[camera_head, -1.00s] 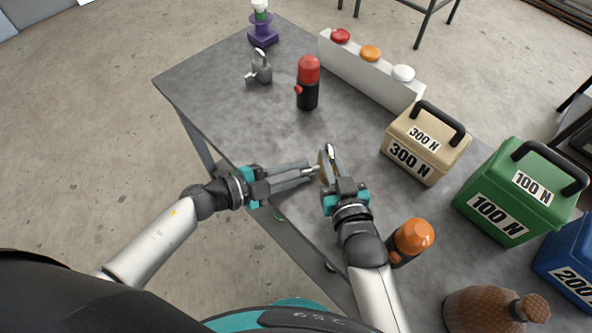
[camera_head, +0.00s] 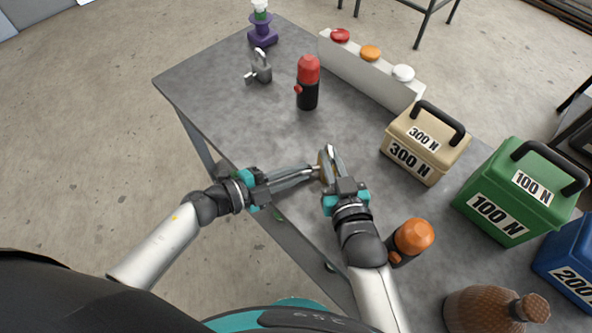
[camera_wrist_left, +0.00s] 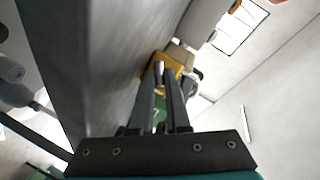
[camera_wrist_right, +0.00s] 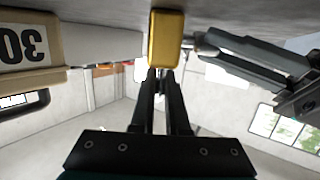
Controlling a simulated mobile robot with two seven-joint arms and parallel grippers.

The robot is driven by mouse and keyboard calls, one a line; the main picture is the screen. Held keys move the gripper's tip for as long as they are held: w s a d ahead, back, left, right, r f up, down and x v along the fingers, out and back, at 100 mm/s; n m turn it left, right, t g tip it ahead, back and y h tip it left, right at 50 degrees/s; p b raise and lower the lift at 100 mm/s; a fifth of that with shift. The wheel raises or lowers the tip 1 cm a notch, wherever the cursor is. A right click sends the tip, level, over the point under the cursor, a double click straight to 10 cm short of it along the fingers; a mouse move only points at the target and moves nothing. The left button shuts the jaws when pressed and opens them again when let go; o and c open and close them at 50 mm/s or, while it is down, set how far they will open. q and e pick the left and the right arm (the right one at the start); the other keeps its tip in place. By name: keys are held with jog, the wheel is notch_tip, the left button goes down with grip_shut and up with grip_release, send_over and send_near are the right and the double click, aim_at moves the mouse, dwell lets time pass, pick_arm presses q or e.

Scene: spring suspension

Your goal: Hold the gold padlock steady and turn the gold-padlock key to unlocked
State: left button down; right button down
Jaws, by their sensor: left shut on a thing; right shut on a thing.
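The gold padlock (camera_head: 325,168) stands near the table's front edge, mostly hidden by my right gripper in the head view. Its yellow body shows in the right wrist view (camera_wrist_right: 166,38) and the left wrist view (camera_wrist_left: 176,64). My right gripper (camera_head: 328,160) is shut on the gold padlock. My left gripper (camera_head: 314,172) comes from the left and is shut at the padlock's side. The pale end of the key (camera_wrist_left: 159,68) shows between its fingertips, against the padlock. The key's turn angle is too small to tell.
A grey padlock (camera_head: 261,70) and a red-and-black object (camera_head: 308,82) stand farther back. A tan 300 N box (camera_head: 425,145) is right of my right gripper. An orange-topped object (camera_head: 411,240) stands close beside my right arm.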

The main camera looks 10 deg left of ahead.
pick_arm(q)
jog(key=shift+s+f+m+t, duration=0.15)
jog(key=shift+m+t, duration=0.55)
jog(key=shift+m, duration=0.5)
jog(key=c, duration=1.2)
grip_release()
jog(key=shift+o, duration=0.2)
jog(key=v, duration=1.2)
jog(key=shift+o, duration=0.2)
jog(key=shift+a, duration=0.1)
